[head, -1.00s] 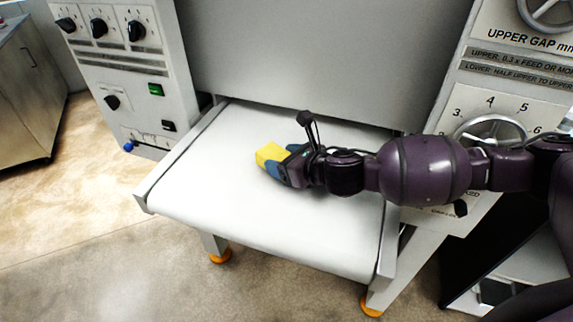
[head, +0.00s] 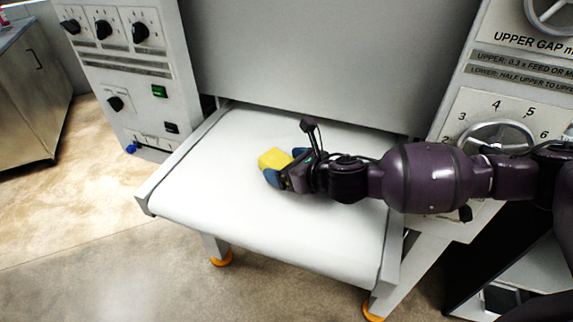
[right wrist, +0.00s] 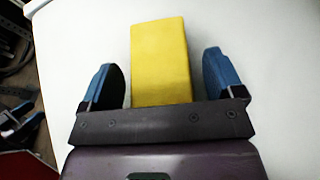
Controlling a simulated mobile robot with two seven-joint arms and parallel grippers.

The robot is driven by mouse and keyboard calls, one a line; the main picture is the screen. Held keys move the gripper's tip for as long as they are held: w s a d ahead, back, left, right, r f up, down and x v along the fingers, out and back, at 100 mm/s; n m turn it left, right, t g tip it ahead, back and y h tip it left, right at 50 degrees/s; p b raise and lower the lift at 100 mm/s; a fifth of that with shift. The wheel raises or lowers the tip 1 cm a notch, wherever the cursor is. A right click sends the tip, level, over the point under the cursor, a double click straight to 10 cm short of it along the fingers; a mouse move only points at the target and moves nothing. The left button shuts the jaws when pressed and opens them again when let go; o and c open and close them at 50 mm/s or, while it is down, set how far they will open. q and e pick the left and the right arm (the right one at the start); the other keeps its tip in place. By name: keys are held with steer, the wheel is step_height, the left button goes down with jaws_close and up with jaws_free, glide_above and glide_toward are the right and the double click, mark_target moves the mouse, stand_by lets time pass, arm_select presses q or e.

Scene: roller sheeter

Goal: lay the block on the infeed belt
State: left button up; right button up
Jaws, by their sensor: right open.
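A yellow block (head: 274,159) lies on the white infeed belt (head: 215,205), near the middle of it. In the right wrist view the block (right wrist: 161,62) lies between the two blue fingers, with a gap on each side. My right gripper (head: 284,168) is open around the near end of the block, low over the belt. It also shows in the right wrist view (right wrist: 165,78).
A grey machine panel (head: 320,60) stands behind the belt. A control box (head: 130,75) with knobs is at left, and a dial panel with a handwheel (head: 495,140) is at right. The belt in front and left of the block is clear.

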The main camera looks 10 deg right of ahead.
steer(key=v, duration=1.2)
steer(key=shift+r, duration=0.1)
arm_select(q)
steer(key=shift+w+r, duration=0.3)
steer(key=shift+r, duration=0.15)
steer(key=shift+s+f, duration=0.15)
steer(key=shift+s, duration=0.05)
